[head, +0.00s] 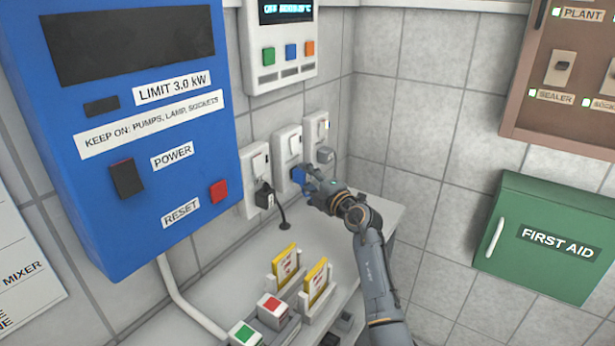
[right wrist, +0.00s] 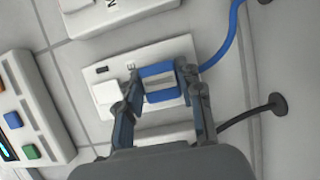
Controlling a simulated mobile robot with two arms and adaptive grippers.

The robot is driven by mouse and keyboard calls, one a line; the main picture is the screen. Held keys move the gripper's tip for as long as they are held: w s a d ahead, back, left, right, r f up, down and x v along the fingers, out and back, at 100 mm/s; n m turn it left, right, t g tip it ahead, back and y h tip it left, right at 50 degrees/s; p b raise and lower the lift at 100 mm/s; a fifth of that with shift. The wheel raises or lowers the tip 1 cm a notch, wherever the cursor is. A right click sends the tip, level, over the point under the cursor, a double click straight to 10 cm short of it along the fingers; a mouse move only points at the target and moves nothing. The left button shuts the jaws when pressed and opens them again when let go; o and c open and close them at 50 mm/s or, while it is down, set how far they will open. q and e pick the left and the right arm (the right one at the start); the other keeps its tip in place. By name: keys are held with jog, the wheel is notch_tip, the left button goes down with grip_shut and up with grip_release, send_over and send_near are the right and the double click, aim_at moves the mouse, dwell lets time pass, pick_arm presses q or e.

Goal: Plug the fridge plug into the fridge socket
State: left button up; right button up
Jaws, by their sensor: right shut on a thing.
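My right gripper (head: 308,186) is shut on a blue plug (head: 298,175), which also shows between the fingers in the right wrist view (right wrist: 160,82). The plug is at the lower half of the middle white wall socket (head: 287,142), over its face. I cannot tell whether it is fully seated. In the right wrist view the socket plate (right wrist: 108,75) has a white rocker switch beside the plug and a label that is mostly hidden. A blue cable (right wrist: 225,45) runs from the plug. My left gripper is not in view.
A black plug (head: 264,198) sits in the left socket, its cable running to a grommet (head: 285,226). A right socket (head: 317,130) stands beside. Below, the white counter (head: 245,262) carries yellow packets (head: 316,280) and a button box (head: 270,312). The blue power box (head: 130,220) projects at left.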

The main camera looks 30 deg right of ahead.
jog(key=shift+p, duration=0.3)
dwell(0.8)
jog(key=shift+p, duration=0.55)
dwell(0.5)
jog(key=shift+p, duration=0.5)
jog(key=shift+w+a, duration=0.2)
jog(key=shift+w, duration=0.25)
jog(key=o, duration=1.1)
jog(key=shift+o, duration=0.2)
